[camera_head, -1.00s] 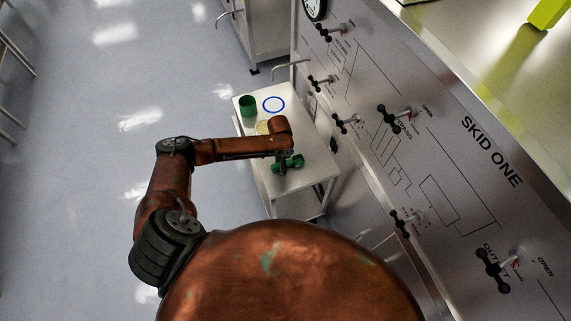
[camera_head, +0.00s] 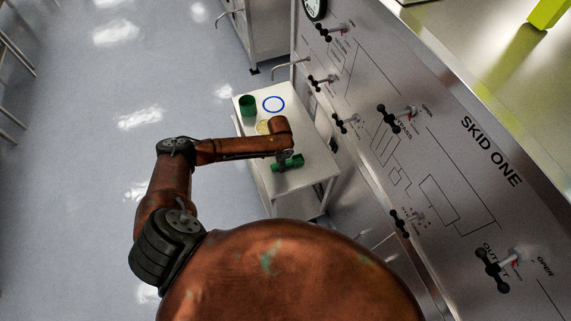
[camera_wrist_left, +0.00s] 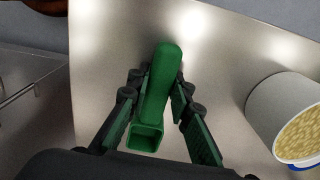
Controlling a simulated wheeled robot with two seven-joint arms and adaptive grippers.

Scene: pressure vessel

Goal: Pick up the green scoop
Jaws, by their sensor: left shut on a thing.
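The green scoop (camera_head: 279,166) lies across the near part of the white cart top in the head view. In the left wrist view the scoop (camera_wrist_left: 157,90) is in the middle, with its square hollow end toward the camera. My left gripper (camera_head: 289,156) is over the scoop, and its fingers stand on both sides of it, shut on it. The gripper hides part of the scoop in the head view. I cannot tell whether the scoop still touches the cart top. My right gripper is not in view.
A green cup (camera_head: 248,105) and a blue-rimmed round container (camera_head: 273,104) stand at the cart's far end. A white container with yellow grains (camera_wrist_left: 300,133) is right of the scoop in the wrist view. The SKID ONE panel (camera_head: 455,190) with valve handles stands right of the cart.

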